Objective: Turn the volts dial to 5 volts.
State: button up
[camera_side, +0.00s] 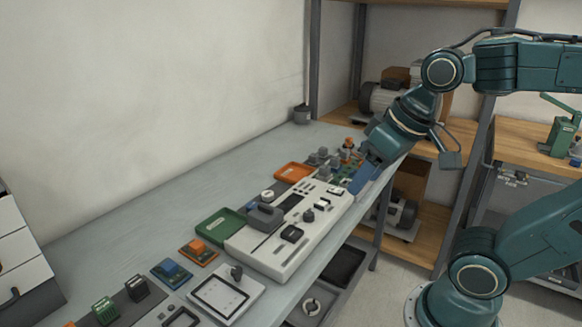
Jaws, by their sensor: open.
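A long white panel (262,256) with several dark knobs and switches lies on the grey bench. A dark round knob (308,215) stands near its middle, and a black square part (292,233) sits nearer the front. A separate white device (222,293) with a dark knob (236,272) lies in front of the panel. No labels or scale marks are legible, so I cannot tell which knob is the volts dial or where it points. My gripper (364,178) is open, pointing down at the panel's far right end. Its fingertips are small and partly hidden; I see nothing held.
A green tray (214,236) and an orange tray (291,171) lie left of the panel. Several small electronic parts (322,158) stand close beside my gripper. Small orange (197,251) and blue (171,273) modules lie near the front. The bench's left rear is clear.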

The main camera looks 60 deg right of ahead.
jog(key=w+d+m+g, duration=0.35)
jog(key=w+m, duration=0.25)
jog(key=w, duration=0.4)
jog(key=m+g, duration=0.2)
jog(key=m, duration=0.5)
send_over(308, 214)
notch_tip(308, 214, down, 8)
jog(key=shift+w+a+f, duration=0.1)
jog(key=shift+w+f, duration=0.05)
jog(key=shift+w, duration=0.2)
jog(key=shift+s+f, duration=0.2)
jog(key=shift+f, duration=3.25)
jog(key=shift+s+f, duration=0.15)
jog(key=shift+f, duration=3.25)
jog(key=c, duration=1)
